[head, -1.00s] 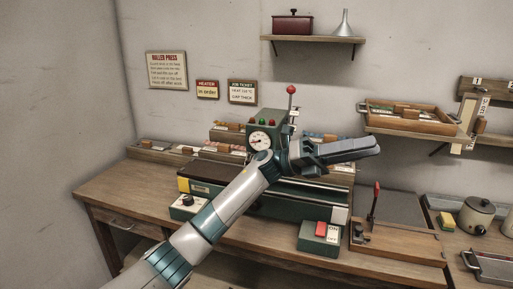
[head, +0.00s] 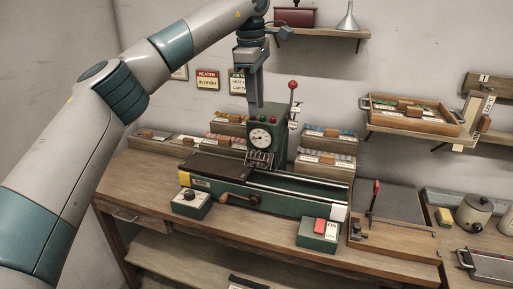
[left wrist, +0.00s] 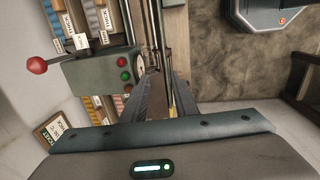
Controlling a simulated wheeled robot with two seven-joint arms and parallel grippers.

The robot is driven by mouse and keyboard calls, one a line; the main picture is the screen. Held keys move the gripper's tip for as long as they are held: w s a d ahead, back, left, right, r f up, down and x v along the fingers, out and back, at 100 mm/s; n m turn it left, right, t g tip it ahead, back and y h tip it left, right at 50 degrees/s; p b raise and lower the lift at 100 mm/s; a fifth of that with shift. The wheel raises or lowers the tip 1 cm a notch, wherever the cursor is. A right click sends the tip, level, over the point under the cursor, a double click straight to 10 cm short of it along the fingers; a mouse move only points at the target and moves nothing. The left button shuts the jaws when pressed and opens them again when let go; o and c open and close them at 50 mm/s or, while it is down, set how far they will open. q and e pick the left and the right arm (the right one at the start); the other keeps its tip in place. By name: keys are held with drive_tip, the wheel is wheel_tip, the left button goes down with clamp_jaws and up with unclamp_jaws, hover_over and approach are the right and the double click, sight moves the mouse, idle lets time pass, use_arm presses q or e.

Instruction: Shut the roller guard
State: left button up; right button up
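The roller press (head: 285,200) is a long green machine on the wooden bench. It has a round gauge (head: 262,138) and a lever with a red knob (head: 292,85). A small barred metal piece (head: 259,158) stands below the gauge, beside a dark flat plate (head: 218,166); I cannot tell which part is the guard. My left gripper (head: 256,108) points down at the gauge housing, touching nothing that I can make out. In the left wrist view its two fingers (left wrist: 162,85) are apart with nothing between them. The red knob (left wrist: 37,65) shows there too. My right gripper is out of view.
A switch box (head: 318,234) and a knob box (head: 190,203) stand at the press's front. Card boxes (head: 327,150) stand behind it. A shelf (head: 320,35) hangs above.

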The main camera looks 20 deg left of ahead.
sight(256, 160)
use_arm(q)
drive_tip(key=shift+a+r, duration=0.25)
drive_tip(key=shift+a, duration=0.15)
drive_tip(key=shift+f, duration=0.1)
